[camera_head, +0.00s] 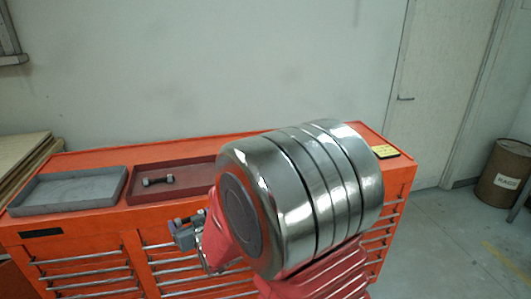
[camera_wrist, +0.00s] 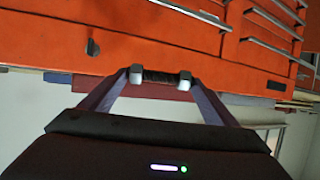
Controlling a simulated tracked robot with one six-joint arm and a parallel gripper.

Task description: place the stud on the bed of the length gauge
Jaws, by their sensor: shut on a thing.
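My gripper (camera_head: 190,228) is in front of the orange cabinet, left of my big shiny arm joint in the head view. It is shut on a dark stud (camera_head: 187,218) with paler ends. In the wrist view the stud (camera_wrist: 160,76) lies crosswise between the two fingertips of my gripper (camera_wrist: 160,80), its dark threaded middle showing. A second, similar stud (camera_head: 158,181) lies in the red tray (camera_head: 190,188) on the cabinet top. I cannot make out the length gauge; my arm hides part of the cabinet top.
The orange tool cabinet (camera_head: 85,243) has several drawers with bar handles. A grey tray (camera_head: 68,185) stands on its left end, beside the red tray. A yellow and black item (camera_head: 385,151) lies on its right end. A brown drum (camera_head: 503,172) stands on the floor far right.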

